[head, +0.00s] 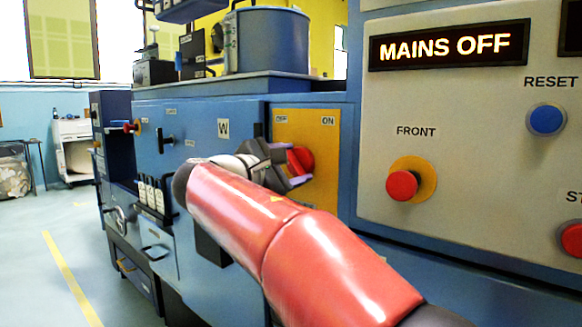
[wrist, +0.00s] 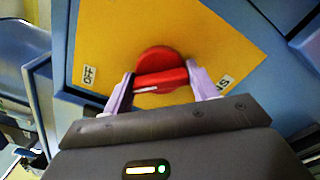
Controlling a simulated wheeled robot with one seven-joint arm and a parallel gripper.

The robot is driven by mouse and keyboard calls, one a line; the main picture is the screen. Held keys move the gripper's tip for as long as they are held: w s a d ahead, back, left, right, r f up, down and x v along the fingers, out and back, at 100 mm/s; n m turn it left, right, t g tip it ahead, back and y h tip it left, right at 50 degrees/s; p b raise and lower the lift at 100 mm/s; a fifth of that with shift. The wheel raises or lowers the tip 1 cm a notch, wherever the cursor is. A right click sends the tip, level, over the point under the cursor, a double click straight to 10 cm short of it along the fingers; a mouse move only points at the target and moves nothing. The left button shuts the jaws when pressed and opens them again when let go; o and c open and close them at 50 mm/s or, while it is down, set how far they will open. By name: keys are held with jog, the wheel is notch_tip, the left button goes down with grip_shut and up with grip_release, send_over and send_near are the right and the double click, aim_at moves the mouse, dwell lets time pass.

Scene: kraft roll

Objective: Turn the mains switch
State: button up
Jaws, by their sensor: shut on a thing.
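The mains switch (head: 306,157) is a red rotary knob on a yellow plate (head: 327,177), with OFF marked at left and ON at right. In the wrist view, the red knob (wrist: 158,60) has a raised bar across it, and a white line on the bar's left part lies towards the OFF side. My gripper (head: 293,166) is at the knob. In the wrist view, its pale purple fingers (wrist: 160,77) are shut on the bar, one at each end. The lit display (head: 449,46) reads MAINS OFF.
At right, a grey panel carries a red FRONT button (head: 402,185) on a yellow ring, a blue RESET button (head: 546,119) and another red button (head: 572,239) at the picture edge. The blue cabinet (head: 200,145) left of the plate has small knobs.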

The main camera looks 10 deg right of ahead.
jog(key=m+b, duration=0.3)
jog(key=shift+f+m, duration=0.25)
jog(key=shift+m, duration=0.15)
jog(key=m+b, duration=0.3)
jog(key=m, duration=0.1)
jog(key=shift+f+m, duration=0.1)
jog(key=shift+m, duration=0.2)
jog(key=m+b, duration=0.3)
jog(key=m, duration=0.1)
jog(key=shift+m, duration=0.3)
jog(key=shift+m+b, duration=1.05)
jog(key=shift+m, duration=1.05)
jog(key=shift+o, duration=0.2)
jog(key=o, duration=1)
jog(key=shift+c, duration=0.2)
